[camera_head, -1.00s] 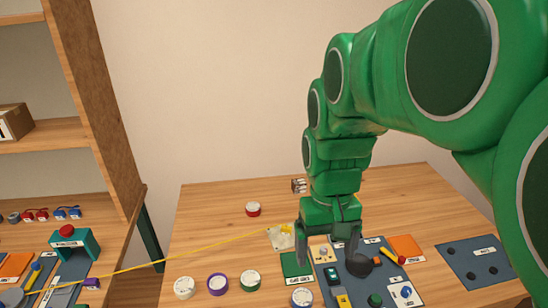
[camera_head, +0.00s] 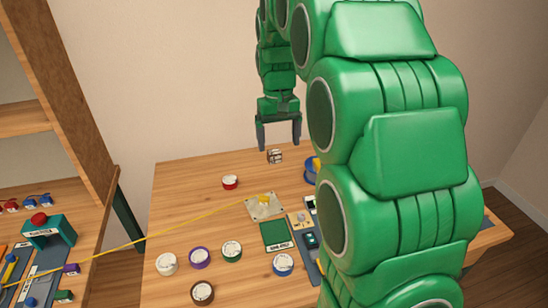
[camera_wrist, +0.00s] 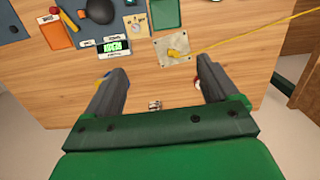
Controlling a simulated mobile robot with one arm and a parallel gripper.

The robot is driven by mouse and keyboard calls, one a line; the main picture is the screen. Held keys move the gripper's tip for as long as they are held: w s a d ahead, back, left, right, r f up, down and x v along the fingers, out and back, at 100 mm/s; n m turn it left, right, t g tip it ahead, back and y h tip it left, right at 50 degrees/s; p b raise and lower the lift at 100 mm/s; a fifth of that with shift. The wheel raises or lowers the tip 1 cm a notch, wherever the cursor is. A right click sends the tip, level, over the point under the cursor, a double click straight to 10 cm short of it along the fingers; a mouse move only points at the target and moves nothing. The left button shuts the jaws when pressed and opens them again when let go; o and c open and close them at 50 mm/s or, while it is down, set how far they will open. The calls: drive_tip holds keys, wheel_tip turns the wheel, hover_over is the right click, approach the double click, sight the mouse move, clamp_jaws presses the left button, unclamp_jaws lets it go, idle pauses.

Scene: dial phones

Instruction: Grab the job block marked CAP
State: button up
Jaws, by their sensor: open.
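A small pale block with dark markings (camera_head: 275,157) sits near the back edge of the table, seen just below my fingertips in the head view. Its lettering is too small to read, so I cannot tell if it is marked CAP. My gripper (camera_head: 280,146) is open and empty, fingers pointing down above the back of the table. In the wrist view the block (camera_wrist: 155,105) shows between the two fingers of the gripper (camera_wrist: 157,74), close to the palm bar. It is apart from both fingers, and its lower part is cut off by the palm.
A yellow cable (camera_head: 180,226) runs from a pale plate (camera_head: 251,213). Several rolls lie in front.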

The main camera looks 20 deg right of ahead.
drive_tip(key=w+d+f, duration=0.2)
drive_tip(key=w+f, duration=0.1)
drive_tip(key=w, duration=0.8)
drive_tip(key=t, duration=0.1)
hover_over(274, 152)
drive_tip(key=shift+n, duration=0.3)
drive_tip(key=f, duration=1.7)
drive_tip(key=shift+s+f, duration=0.25)
drive_tip(key=shift+f, duration=0.15)
drive_tip(key=shift+w+f, duration=0.25)
drive_tip(key=shift+f, duration=0.4)
drive_tip(key=shift+w+f, duration=0.15)
drive_tip(key=shift+f, duration=3.65)
drive_tip(key=shift+c, duration=0.3)
drive_tip(key=c, duration=1)
drive_tip(key=shift+r, duration=0.15)
